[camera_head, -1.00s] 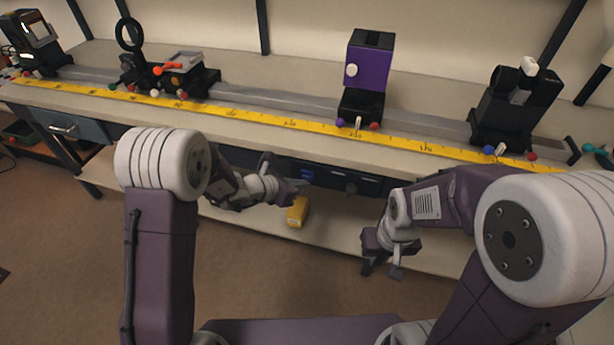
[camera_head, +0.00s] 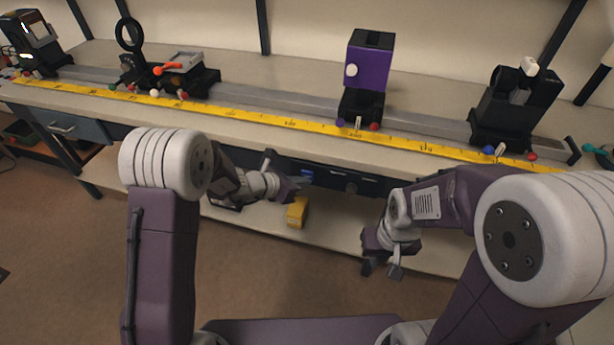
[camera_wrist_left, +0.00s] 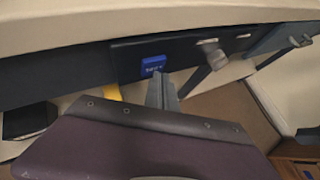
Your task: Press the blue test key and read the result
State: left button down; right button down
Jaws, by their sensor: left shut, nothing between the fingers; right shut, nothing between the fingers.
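The blue test key (camera_wrist_left: 153,66) sits on a dark panel under the bench edge in the left wrist view, with small lettering too blurred to read. In the head view a bit of its blue (camera_head: 307,174) shows just beyond my left gripper (camera_head: 303,182). In the left wrist view the shut, empty fingers of my left gripper (camera_wrist_left: 162,84) point up at the panel, their tips just below the key. Whether they touch it I cannot tell. My right gripper (camera_head: 381,268) hangs low in front of the bench, shut and empty. No readable result shows.
A yellow box (camera_head: 297,213) lies on the lower shelf below my left gripper. A silver knob (camera_wrist_left: 211,53) is right of the key on the panel. The bench top carries a yellow scale (camera_head: 250,120), a purple box device (camera_head: 368,68) and other black mounts along a rail.

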pick_arm(q)
jog(key=shift+w+d, duration=0.1)
jog(key=shift+w, duration=0.2)
dwell(0.5)
jog(key=shift+s+a+b, duration=0.2)
jog(key=shift+s+b, duration=0.3)
jog(key=shift+s, duration=0.3)
jog(key=s, duration=0.1)
jog(key=s+a+b, duration=0.1)
jog(key=s, duration=0.1)
jog(key=s+b, duration=0.1)
jog(key=shift+s+a, duration=0.3)
jog(key=shift+s, duration=0.1)
dwell(0.3)
